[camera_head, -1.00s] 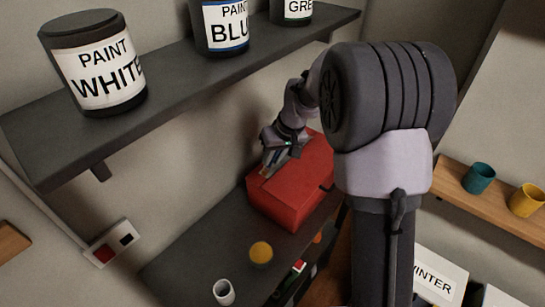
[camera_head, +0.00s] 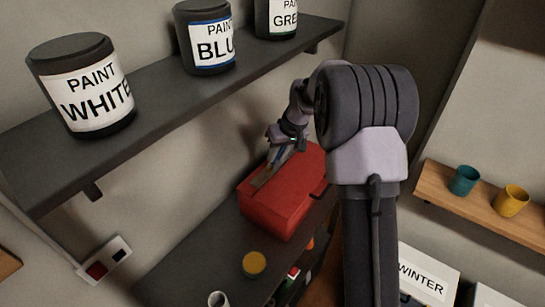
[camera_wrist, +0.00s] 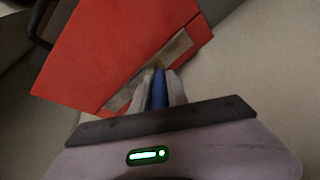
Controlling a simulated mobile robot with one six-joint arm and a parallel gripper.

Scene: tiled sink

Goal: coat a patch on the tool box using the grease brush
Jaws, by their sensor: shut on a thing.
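The red tool box (camera_head: 283,207) stands on the dark lower shelf. A grey-brown strip-shaped patch (camera_head: 261,179) lies along its top near the left edge; the strip also shows in the wrist view (camera_wrist: 181,46). My gripper (camera_head: 274,160) is over the far left part of the box top. In the wrist view my gripper (camera_wrist: 161,90) is shut on the blue handle of the grease brush (camera_wrist: 159,94). The brush's yellowish tip is at the strip, hiding a little of it. I cannot tell for certain whether it touches.
A yellow-topped jar (camera_head: 254,263) and a white cup (camera_head: 218,299) stand left of the box on the dark shelf (camera_head: 190,262). An upper shelf (camera_head: 160,90) with paint cans is above. A wooden shelf (camera_head: 440,185) with two cups is at right.

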